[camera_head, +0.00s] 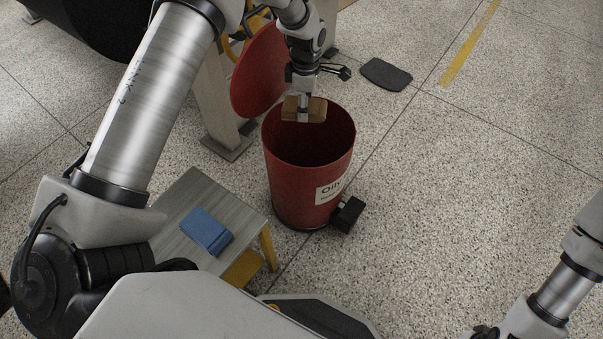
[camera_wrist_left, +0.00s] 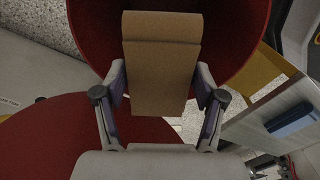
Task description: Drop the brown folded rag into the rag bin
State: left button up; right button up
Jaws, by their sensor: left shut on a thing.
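The brown folded rag (camera_head: 290,107) is held by my left gripper (camera_head: 303,112), whose fingers grip it from both sides. In the left wrist view the rag (camera_wrist_left: 160,60) is between the two fingers of the gripper (camera_wrist_left: 160,88). The red rag bin (camera_head: 290,180) stands on the floor with a white "Oily" label. Its round lid (camera_head: 262,68) is tilted up, so the mouth is open. The rag appears in front of the far part of the mouth; its exact height over the rim is hard to tell.
A low grey bench (camera_head: 180,215) with a folded blue cloth (camera_head: 207,231) is left of the bin. A black pedal (camera_head: 347,214) sticks out at the bin's base. A dark mat (camera_head: 386,74) lies on the speckled floor. The floor to the right is clear.

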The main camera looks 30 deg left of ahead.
pick_arm(q)
jog(key=shift+f, duration=0.4)
jog(key=shift+r, duration=0.1)
pick_arm(e)
jog(key=shift+f, duration=0.4)
pick_arm(q)
jog(key=o, duration=1.1)
notch_tip(320, 180, up, 12)
pick_arm(e)
jog(key=shift+s, duration=0.1)
